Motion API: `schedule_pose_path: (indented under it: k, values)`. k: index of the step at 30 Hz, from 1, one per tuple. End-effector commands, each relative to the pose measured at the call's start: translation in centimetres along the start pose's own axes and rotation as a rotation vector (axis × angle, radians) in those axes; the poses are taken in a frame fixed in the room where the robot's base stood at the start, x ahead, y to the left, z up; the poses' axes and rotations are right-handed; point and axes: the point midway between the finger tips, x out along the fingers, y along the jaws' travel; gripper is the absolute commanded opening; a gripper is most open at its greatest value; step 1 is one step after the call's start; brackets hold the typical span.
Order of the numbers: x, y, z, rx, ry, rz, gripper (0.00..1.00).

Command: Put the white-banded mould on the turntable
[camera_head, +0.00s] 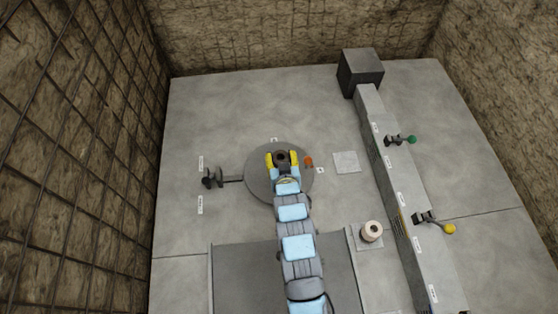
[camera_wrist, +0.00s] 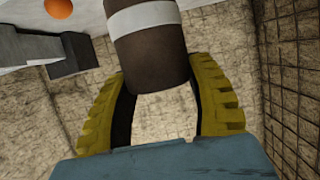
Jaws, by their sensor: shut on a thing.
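The white-banded mould is a dark brown cylinder with a white band; in the wrist view its brown body (camera_wrist: 152,62) stands between my yellow fingers. My gripper (camera_head: 282,160) is shut on it. In the head view the mould's dark round top (camera_head: 281,155) shows between the fingers, over the round grey turntable (camera_head: 263,190). I cannot tell whether the mould's base touches the turntable. My arm hides part of the turntable's front.
An orange ball (camera_head: 308,161) is at the turntable's right edge, and a dark handle (camera_head: 212,178) at its left. A pale-topped cylinder (camera_head: 371,231) stands on a pad to the right. An empty square pad (camera_head: 346,162) lies nearby. A long grey channel (camera_head: 398,185) runs along the right.

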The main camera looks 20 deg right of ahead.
Motion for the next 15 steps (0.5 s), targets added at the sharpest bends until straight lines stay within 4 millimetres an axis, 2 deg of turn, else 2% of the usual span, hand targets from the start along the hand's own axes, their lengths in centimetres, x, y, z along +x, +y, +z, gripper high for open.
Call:
schedule_pose_path:
  k: [3, 9, 15]
  values:
    - [2.0, 0.0, 1.4, 0.000, -0.005, 0.000, 0.15]
    - [4.5, 0.0, 2.7, 0.001, -0.004, 0.000, 0.15]
    - [5.5, 0.0, 3.0, 0.000, 0.000, -0.001, 0.15]
